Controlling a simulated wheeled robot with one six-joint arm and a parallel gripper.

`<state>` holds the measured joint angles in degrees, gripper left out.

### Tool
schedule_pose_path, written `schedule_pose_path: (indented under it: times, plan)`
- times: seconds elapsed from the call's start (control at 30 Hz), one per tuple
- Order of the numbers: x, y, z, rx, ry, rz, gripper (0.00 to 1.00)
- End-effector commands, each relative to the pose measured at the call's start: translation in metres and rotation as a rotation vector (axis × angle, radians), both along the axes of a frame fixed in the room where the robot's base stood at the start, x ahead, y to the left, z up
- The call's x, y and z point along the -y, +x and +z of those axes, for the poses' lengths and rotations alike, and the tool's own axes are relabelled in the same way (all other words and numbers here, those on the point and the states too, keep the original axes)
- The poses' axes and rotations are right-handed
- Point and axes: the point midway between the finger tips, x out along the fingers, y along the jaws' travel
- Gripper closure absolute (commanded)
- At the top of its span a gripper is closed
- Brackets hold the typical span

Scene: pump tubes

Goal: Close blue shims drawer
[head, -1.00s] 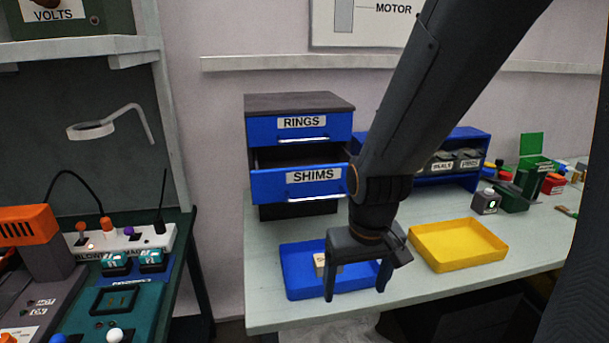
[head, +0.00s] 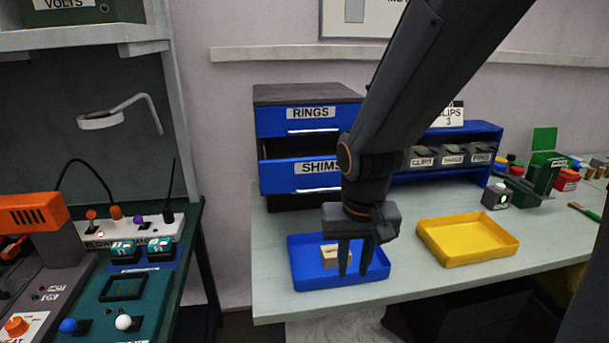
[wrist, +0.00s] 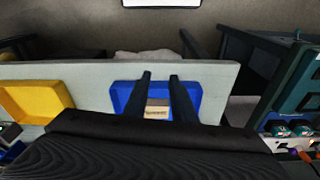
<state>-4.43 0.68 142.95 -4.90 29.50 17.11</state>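The blue SHIMS drawer (head: 300,178) is the second drawer of the dark cabinet and is pulled out, with a dark gap above its front. Its white handle (head: 316,190) shows low on the front. My forearm covers the drawer's right end. My gripper (head: 354,272) points down over the blue tray, below and in front of the drawer, apart from it. Its two fingers also show in the wrist view (wrist: 160,76), with a gap between them and nothing gripped. The drawer is not in the wrist view.
The blue RINGS drawer (head: 305,120) above looks shut. A blue tray (head: 300,280) holds a small tan box (head: 330,256). A yellow tray (head: 455,258) stands to the right, before a blue bin rack (head: 470,140). Bare bench lies between the trays.

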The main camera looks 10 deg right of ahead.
Motion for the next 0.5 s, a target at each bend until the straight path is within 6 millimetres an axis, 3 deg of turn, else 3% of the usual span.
schedule_pose_path:
  times: [0.03, 0.13, 0.5]
  plan:
    - [-0.009, 0.01, 0.005, 0.009, -0.008, -0.043, 0.86]
    - [-0.023, 0.025, 0.019, 0.029, -0.03, -0.166, 1.0]
    - [-0.074, 0.075, 0.091, 0.235, -0.077, -0.668, 1.0]
